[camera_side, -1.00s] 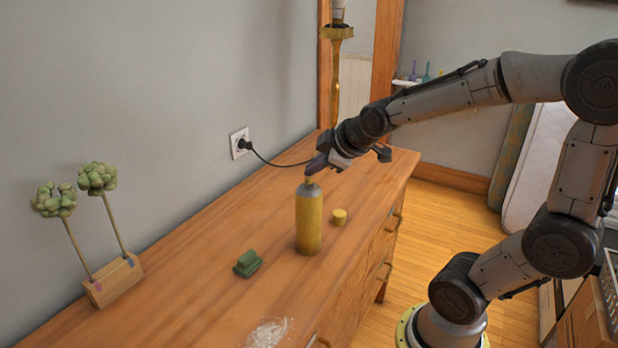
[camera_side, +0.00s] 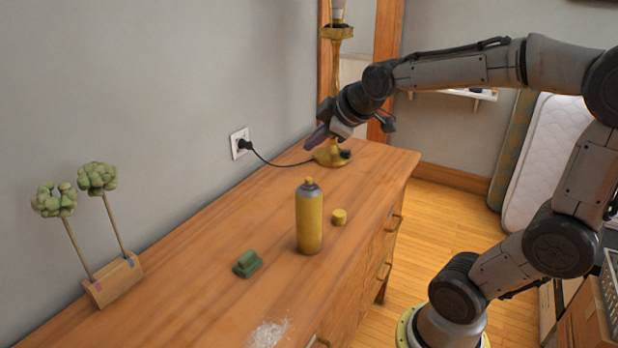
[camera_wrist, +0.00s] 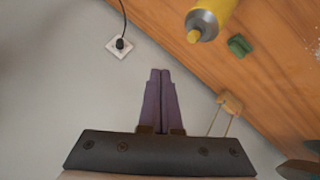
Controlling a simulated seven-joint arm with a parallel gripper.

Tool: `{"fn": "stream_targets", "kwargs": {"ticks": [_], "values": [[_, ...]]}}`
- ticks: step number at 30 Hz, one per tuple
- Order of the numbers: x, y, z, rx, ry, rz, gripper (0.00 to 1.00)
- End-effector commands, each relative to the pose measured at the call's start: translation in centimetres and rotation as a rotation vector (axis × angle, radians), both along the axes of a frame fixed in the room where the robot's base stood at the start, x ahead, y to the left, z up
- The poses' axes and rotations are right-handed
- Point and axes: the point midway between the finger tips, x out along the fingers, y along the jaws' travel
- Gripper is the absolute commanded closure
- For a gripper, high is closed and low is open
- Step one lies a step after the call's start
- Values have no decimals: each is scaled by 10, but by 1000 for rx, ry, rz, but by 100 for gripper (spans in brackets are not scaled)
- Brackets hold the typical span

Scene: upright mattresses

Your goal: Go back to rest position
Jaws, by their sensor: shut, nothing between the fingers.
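My gripper (camera_side: 317,137) is in the air above the wooden dresser, up and behind the yellow spray can. In the wrist view its two purple fingers (camera_wrist: 160,72) are together with nothing between them. The yellow can (camera_side: 309,222) stands upright on the dresser, apart from my gripper; it also shows in the wrist view (camera_wrist: 214,16). A small yellow cap (camera_side: 339,216) lies to the right of the can. A green block-like object (camera_side: 247,263) lies to its left.
The dresser top (camera_side: 200,290) also bears a wooden block with two green-headed stems (camera_side: 114,280) and a brass lamp (camera_side: 331,154) behind my gripper. A black plug sits in a wall socket (camera_side: 239,143). White bits (camera_side: 268,333) lie at the front. Mattresses (camera_side: 545,155) stand at right.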

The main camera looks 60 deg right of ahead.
Motion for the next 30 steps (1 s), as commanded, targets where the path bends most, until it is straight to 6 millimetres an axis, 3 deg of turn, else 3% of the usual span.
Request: {"fn": "stream_targets", "kwargs": {"ticks": [14, 17, 19, 21, 24, 27, 30], "values": [[0, 1, 0, 0, 0, 2, 100], [1, 11, 8, -6, -20, 31, 100], [-7, 30, 20, -13, -52, 79, 100], [-29, 55, 21, 22, -55, 109, 100], [-75, 86, 6, 149, -18, 82, 100], [-121, 104, -21, 292, 59, -12, 100], [-153, 109, -45, 400, 135, -134, 100]]}}
